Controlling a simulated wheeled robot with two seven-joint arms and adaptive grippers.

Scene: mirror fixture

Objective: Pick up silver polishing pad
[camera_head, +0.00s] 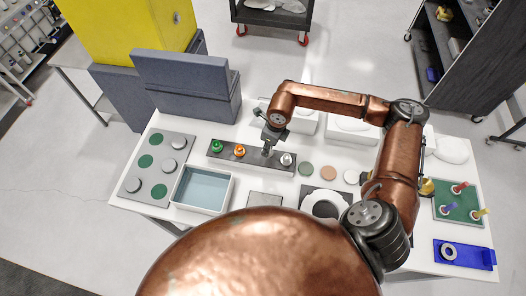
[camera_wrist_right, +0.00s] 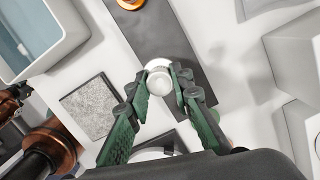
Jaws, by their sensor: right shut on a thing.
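My right gripper (camera_head: 266,153) is above the dark pad rack (camera_head: 227,155), to the right of the orange pad (camera_head: 239,151). In the wrist view its green fingers (camera_wrist_right: 160,97) are closed around a pale silver polishing pad (camera_wrist_right: 158,82) with a round knob. I cannot tell whether this pad still touches the rack. A green pad (camera_head: 217,147) stands at the rack's left end. Another pale, silvery pad (camera_head: 287,160) stands near its right end. My left gripper is not in view.
A tray (camera_head: 231,190) with a blue-grey inside stands front left of the rack, beside a grey plate (camera_head: 133,180) with green and grey discs. Flat discs (camera_head: 305,170) and a white ring (camera_head: 308,203) lie to the right. White bins (camera_head: 352,132) stand behind.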

